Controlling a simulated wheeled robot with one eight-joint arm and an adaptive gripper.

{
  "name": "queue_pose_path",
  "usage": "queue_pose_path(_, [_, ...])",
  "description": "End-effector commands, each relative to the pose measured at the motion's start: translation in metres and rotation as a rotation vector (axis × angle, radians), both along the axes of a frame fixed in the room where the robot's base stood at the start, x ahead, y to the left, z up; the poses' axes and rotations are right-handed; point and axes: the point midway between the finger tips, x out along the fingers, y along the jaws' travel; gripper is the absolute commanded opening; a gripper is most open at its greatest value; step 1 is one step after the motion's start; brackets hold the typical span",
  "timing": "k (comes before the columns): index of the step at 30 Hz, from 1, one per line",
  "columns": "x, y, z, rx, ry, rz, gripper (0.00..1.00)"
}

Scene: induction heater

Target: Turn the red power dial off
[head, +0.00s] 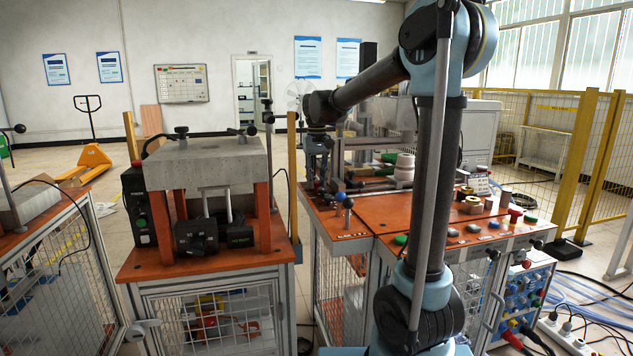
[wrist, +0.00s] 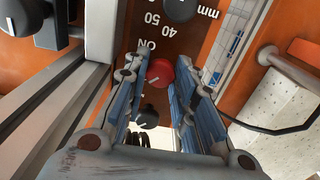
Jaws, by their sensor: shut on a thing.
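The red power dial (wrist: 160,73) is in the upper middle of the wrist view, on a dark panel just below the printed word ON. My gripper (wrist: 158,78) has one finger on each side of the dial and is shut on it. The dial's pointer direction is hard to tell. The dial cannot be made out clearly there.
In the wrist view, a black knob (wrist: 148,118) sits below the dial and another black knob (wrist: 180,8) above it. A metal rail (wrist: 60,100) runs along the left. In the head view, a blue-topped lever (head: 338,197) and a black-topped lever (head: 348,203) stand close to my gripper.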

Motion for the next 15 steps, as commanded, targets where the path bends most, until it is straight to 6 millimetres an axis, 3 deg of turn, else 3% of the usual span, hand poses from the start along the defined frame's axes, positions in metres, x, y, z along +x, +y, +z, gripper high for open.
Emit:
queue_pose_path(3, [0.0006,-0.0006,0.0002,-0.001,-0.001,-0.001,0.34])
queue_pose_path(15, [0.0004,-0.0003,0.0047,-0.001,0.000,-0.002,0.34])
